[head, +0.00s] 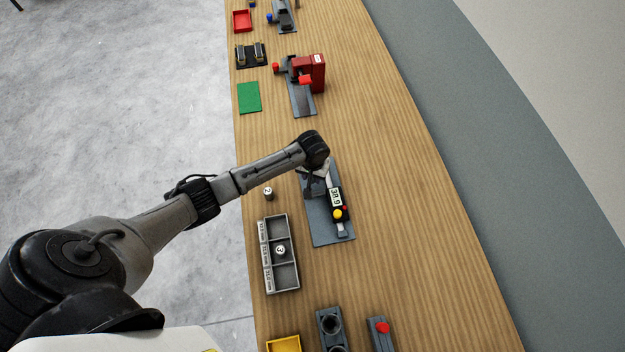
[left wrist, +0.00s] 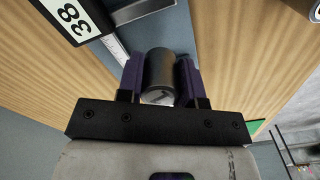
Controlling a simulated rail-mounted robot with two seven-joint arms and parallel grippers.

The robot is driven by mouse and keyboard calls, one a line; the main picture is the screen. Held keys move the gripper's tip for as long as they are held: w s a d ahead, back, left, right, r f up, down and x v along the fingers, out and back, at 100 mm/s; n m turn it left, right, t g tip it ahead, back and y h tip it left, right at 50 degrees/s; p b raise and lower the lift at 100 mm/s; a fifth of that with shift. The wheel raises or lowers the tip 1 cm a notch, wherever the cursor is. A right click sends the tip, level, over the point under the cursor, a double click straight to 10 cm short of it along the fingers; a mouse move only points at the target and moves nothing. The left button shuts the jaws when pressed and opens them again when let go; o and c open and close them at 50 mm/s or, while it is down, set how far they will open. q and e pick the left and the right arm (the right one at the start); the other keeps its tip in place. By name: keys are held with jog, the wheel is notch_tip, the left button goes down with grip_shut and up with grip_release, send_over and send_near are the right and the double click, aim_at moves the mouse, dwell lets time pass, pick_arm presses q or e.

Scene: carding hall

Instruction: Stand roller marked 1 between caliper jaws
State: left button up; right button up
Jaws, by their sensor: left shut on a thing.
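My left gripper (head: 314,186) is over the far part of the grey caliper plate (head: 318,227). The caliper (head: 335,197) has a display reading about 38.9 and a yellow button. Its display (left wrist: 70,14) and metal beam (left wrist: 115,48) show beside the held roller in the wrist view. The caliper jaws are mostly hidden by my gripper, so I cannot tell whether the roller is between them. My right gripper is not in view.
Roller 2 (head: 268,193) stands on the wood left of the plate. Roller 3 (head: 281,250) is in the middle compartment of the grey tray (head: 295,283). A green mat (head: 249,97) and red device (head: 312,72) lie farther away. The table right of the plate is clear.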

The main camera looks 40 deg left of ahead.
aim_at(313, 181)
pick_arm(q)
notch_tip(313, 181, down, 4)
jog(key=shift+r, duration=0.2)
jog(key=shift+f, duration=0.15)
jog(key=shift+f, duration=0.2)
jog(key=o, duration=0.7)
jog(key=shift+o, duration=0.2)
